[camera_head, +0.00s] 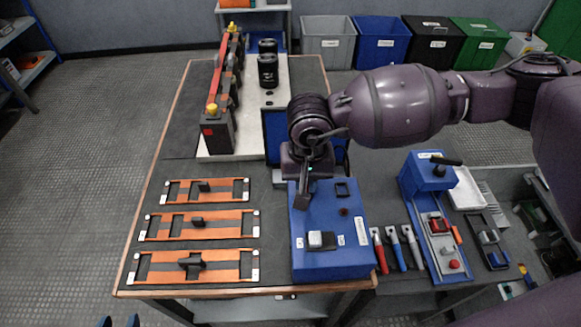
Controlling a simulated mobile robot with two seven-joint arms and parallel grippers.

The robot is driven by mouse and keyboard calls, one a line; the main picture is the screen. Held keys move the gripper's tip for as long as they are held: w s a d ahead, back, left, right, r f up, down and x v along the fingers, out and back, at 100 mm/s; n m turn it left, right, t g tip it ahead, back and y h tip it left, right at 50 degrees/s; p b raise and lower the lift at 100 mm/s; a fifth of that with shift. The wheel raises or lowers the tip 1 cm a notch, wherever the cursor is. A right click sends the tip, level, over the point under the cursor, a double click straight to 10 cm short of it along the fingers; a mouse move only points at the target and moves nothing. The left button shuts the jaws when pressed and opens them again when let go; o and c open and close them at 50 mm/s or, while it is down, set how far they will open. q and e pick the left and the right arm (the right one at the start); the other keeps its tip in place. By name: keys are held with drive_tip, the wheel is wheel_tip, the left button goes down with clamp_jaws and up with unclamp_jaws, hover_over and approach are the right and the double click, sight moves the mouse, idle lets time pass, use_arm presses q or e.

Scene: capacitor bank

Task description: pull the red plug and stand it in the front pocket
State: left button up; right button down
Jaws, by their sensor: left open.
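A blue box (345,262) stands near the front edge of the table. Its top has a dark square opening (342,190), a small dark red round spot (343,212) and a whitish block (321,240). I cannot tell if the red spot is the red plug. Another red piece (439,224) sits on a blue fixture (430,181) to the right. My left gripper (303,198) is open and points down over the left back part of the blue box; its contact with the box is unclear. I cannot tell which opening is the front pocket. My right gripper is not visible.
Orange-and-black frames (195,225) lie at left. A capacitor bank with yellow caps (216,125) and black cylinders (268,70) stand behind. My arm crosses above the table's right side. Bins (379,42) line the wall.

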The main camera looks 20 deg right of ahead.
use_arm(q)
drive_tip(key=shift+s+f, duration=0.1)
drive_tip(key=shift+f, duration=0.15)
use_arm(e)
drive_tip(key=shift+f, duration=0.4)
